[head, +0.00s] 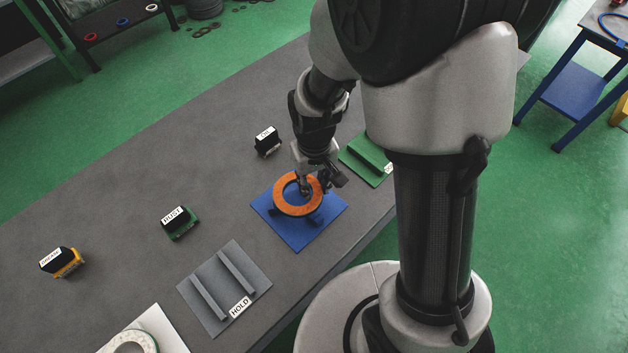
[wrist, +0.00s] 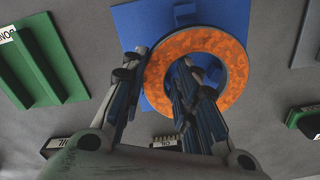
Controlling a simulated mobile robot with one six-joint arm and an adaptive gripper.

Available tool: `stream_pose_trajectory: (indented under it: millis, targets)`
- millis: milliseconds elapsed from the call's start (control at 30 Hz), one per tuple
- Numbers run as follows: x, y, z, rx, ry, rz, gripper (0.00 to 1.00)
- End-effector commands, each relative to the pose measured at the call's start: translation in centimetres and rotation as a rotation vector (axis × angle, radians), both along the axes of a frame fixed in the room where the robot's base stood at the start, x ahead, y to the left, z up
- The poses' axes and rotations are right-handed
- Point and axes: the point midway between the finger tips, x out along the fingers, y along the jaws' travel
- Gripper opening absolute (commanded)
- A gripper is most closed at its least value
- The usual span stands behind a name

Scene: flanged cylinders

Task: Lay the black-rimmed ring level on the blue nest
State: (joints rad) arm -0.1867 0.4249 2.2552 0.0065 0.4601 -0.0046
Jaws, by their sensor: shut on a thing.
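The black-rimmed ring (head: 282,206) has a rough orange face and a thin dark outer edge. It lies over the blue nest (head: 299,238), a flat blue plate with raised supports partly showing under the ring. In the wrist view the ring (wrist: 232,88) looks roughly level above the nest (wrist: 129,22). I cannot tell whether it touches the supports. My gripper (head: 312,186) is shut on the ring's near wall in the wrist view (wrist: 157,64), one finger inside the hole and the other outside the rim.
The green rack plate (head: 366,160) stands close at the right of the nest, and the grey HOLD plate (head: 214,296) with two bars is at the left, empty. Small labelled blocks, one black (head: 267,141) and one green (head: 180,223), stand behind. A pale ring (head: 149,341) lies at the front left.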

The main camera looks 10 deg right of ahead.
Motion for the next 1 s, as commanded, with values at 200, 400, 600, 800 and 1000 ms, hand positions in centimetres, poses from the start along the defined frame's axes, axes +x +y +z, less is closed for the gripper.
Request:
stream_pose_trajectory:
  millis: [200, 400, 600, 800, 1000]
  targets:
    - [0.07, 0.01, -0.26, 0.000, -0.002, 0.000, 0.00]
    - [0.07, 0.01, -0.51, 0.000, -0.002, 0.000, 0.00]
    - [0.08, 0.02, -0.53, 0.000, -0.002, 0.000, 0.00]
    - [0.08, 0.02, -0.52, 0.000, -0.002, 0.000, 0.00]
    - [0.09, 0.03, -0.50, 0.000, -0.002, 0.000, 0.00]
